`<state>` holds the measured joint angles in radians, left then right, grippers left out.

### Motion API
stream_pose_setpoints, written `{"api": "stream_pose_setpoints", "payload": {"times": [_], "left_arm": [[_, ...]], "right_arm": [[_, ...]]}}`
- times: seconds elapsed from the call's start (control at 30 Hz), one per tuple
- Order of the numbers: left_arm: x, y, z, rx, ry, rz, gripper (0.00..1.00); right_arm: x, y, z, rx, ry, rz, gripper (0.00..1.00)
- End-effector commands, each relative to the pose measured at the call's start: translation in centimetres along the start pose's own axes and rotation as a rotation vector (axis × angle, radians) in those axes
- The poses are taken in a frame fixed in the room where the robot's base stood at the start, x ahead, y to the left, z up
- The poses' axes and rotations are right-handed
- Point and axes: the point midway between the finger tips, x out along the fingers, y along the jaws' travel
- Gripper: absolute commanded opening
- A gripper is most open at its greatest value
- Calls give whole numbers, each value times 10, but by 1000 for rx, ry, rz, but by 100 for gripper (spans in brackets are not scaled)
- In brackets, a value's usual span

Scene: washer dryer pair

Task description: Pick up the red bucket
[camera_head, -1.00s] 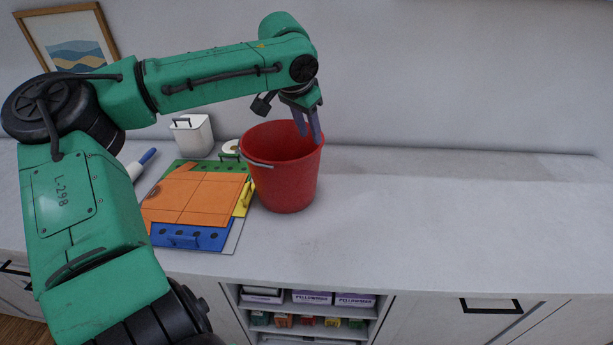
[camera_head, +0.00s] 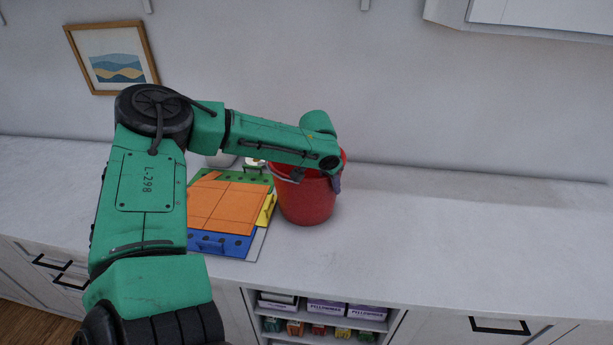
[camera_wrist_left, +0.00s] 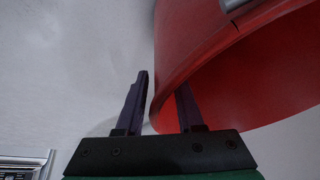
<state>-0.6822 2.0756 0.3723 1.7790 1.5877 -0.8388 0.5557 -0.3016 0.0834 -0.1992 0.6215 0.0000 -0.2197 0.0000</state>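The red bucket (camera_head: 306,203) stands upright on the white counter, with its rim partly hidden behind my left forearm in the head view. In the left wrist view the bucket (camera_wrist_left: 235,65) fills the upper right, with part of its grey handle at the top. My left gripper (camera_head: 336,183) is at the bucket's right side, pointing down. In the left wrist view my left gripper (camera_wrist_left: 162,80) has its fingers apart, one outside the bucket wall and one inside, with the rim between them. My right gripper is not in view.
A board with orange, green, blue and yellow panels (camera_head: 228,208) lies left of the bucket. A white container (camera_head: 220,160) is partly hidden behind my arm. The counter (camera_head: 450,225) is clear to the right. Open shelves with boxes (camera_head: 325,308) are below.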

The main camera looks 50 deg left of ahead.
Motion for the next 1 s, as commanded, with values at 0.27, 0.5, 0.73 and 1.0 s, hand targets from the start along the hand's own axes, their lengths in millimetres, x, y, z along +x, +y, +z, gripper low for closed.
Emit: {"api": "stream_pose_setpoints", "payload": {"times": [0.27,0.5,0.73,1.0], "left_arm": [[0,0,0,0,-1,0,0],[0,0,0,-1,-2,0,0],[0,0,1,-1,-2,0,0],[0,0,1,-1,-2,0,0]], "right_arm": [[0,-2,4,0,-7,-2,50],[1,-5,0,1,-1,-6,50],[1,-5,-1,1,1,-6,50],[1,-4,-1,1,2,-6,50]]}}
